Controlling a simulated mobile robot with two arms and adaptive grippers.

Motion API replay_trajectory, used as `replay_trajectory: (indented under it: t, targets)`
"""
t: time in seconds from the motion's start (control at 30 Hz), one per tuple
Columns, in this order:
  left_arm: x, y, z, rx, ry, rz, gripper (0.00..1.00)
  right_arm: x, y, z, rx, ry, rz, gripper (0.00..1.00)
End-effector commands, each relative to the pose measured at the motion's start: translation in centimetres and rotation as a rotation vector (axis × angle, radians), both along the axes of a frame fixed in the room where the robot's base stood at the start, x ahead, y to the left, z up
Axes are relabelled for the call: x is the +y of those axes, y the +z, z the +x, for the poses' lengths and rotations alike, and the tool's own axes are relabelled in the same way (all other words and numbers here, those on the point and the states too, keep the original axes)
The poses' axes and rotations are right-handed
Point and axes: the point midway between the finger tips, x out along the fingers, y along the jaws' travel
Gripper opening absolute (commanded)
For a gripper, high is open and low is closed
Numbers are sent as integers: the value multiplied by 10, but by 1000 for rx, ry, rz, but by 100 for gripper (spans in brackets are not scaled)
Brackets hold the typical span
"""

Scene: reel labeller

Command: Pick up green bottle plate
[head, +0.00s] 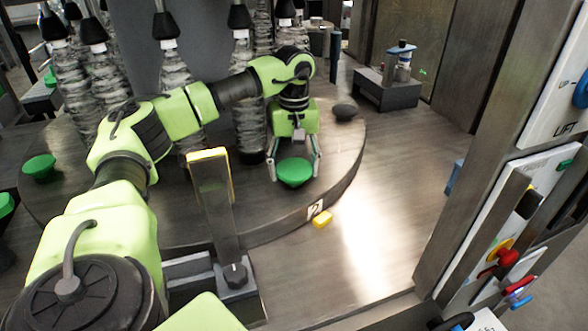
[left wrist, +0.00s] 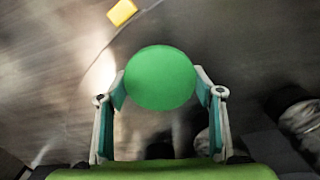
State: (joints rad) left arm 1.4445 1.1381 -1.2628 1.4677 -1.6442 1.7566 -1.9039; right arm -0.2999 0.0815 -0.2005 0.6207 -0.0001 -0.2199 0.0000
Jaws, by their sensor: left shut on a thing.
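The green bottle plate (head: 294,172) is a round green disc at the front right of the round turntable (head: 350,150). My left gripper (head: 295,165) reaches down to it, with one finger on each side of the disc. In the left wrist view the green bottle plate (left wrist: 160,78) sits between the two fingertips of my left gripper (left wrist: 160,90), which are shut on it. Whether its underside touches the turntable I cannot tell. My right gripper is not in view.
Another green plate (head: 39,167) stands at the turntable's left. A dark plate (head: 344,112) stands behind right. Bottles wrapped in clear film (head: 165,75) stand at the back. A yellow-topped post (head: 212,190) rises in front.

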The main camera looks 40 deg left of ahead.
Motion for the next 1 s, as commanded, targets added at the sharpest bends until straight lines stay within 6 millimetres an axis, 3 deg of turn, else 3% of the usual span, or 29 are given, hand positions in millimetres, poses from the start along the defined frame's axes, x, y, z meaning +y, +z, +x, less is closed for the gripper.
replay_trajectory:
  t: [0.07, 0.33, 0.5, 0.7, 1.0]
  targets:
    - [0, 19, 0, -1, 0, -1, 35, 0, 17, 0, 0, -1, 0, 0]
    - [-52, 82, -4, -2, -8, 0, 35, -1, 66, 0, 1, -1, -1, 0]
    - [-94, 93, -7, -1, -8, -1, 35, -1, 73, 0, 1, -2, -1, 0]
    - [-125, 106, -11, 1, -4, 1, 35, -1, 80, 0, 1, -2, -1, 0]
    - [-140, 119, -12, -1, 0, -1, 35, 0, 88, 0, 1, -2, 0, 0]
